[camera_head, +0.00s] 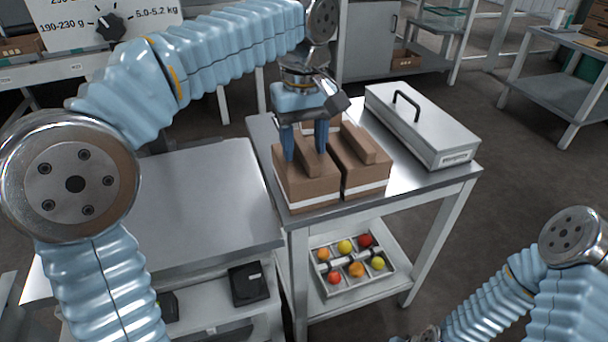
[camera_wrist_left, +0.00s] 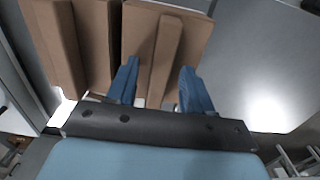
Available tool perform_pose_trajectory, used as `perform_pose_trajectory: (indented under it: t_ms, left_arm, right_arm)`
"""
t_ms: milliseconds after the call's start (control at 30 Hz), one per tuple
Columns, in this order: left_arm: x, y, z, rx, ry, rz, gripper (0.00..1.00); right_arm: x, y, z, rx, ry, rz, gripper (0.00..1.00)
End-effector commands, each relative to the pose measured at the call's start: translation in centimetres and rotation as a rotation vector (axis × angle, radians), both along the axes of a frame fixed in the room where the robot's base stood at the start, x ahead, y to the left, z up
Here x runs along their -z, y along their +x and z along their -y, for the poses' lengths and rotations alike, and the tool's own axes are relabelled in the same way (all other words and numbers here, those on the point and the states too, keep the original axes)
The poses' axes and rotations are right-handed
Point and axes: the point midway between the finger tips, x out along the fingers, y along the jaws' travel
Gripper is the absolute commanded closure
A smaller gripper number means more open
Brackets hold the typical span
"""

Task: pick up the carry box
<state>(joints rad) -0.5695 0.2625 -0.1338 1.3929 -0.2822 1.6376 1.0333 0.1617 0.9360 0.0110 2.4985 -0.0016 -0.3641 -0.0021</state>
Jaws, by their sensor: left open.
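Brown carry boxes with a raised bar along the top stand close together on a metal table. The left front carry box (camera_head: 308,190) has a white band near its base; it also shows in the wrist view (camera_wrist_left: 140,30). My left gripper (camera_head: 305,154) is over this box, pointing down, open. In the wrist view its two fingers (camera_wrist_left: 158,88) stand apart on either side of the box's top bar (camera_wrist_left: 167,50). I cannot tell whether they touch it. A second carry box (camera_head: 364,182) stands just to the right. My right gripper is out of view.
A grey metal case (camera_head: 428,130) with a black handle stands right of the boxes. A divided tray (camera_head: 318,287) of tomatoes sits on the shelf below. A bare metal worktop (camera_head: 205,190) lies to the left. My right arm is at the lower right.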

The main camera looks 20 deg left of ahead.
Motion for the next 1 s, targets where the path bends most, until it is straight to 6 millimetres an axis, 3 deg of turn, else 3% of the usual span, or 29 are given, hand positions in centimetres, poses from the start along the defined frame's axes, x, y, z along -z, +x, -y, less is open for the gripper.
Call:
perform_pose_trajectory:
  t_ms: [167, 500, 833, 1000]
  left_arm:
    - [0.0, 0.0, 0.0, 0.000, 0.000, 0.000, 0.49]
    - [0.0, 0.0, 0.0, 0.000, 0.000, 0.000, 0.99]
    - [-0.2, 0.0, 0.0, 0.000, -0.001, 0.001, 1.00]
    - [-2.1, 0.1, 0.0, 0.000, -0.002, 0.003, 1.00]
  right_arm:
    - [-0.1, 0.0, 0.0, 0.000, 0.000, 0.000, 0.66]
    - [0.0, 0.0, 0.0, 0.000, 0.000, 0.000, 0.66]
    - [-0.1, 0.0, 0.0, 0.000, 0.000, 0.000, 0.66]
    - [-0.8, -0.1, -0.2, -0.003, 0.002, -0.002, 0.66]
